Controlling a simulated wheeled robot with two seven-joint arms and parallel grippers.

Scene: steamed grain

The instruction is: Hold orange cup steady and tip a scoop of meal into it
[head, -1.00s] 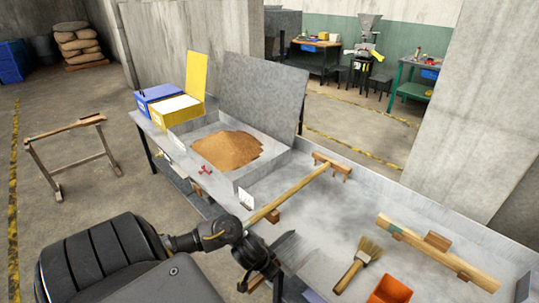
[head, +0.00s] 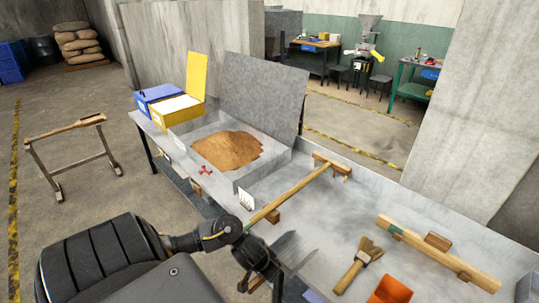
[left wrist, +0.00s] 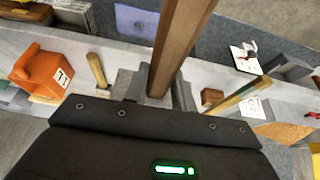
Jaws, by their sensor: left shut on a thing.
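The orange cup (head: 391,290) stands at the near right of the metal table, cut off by the bottom edge of the head view. It also shows at the left of the left wrist view (left wrist: 38,75), with a white label. A brown meal heap (head: 228,150) lies in the grey tray (head: 245,178). My left gripper (left wrist: 165,90) is shut on a wooden handle (left wrist: 180,40), at the table's front edge and left of the cup. A grey streaked shape (head: 290,250) shows beside the gripper; I cannot tell if it is a scoop pan. My right gripper is out of view.
A long wooden rake (head: 295,192) lies beside the tray, behind my left gripper. A brush (head: 357,265) lies between gripper and cup. A wooden bar (head: 440,252) lies behind the cup. Yellow (head: 185,113) and blue (head: 150,95) boxes stand left.

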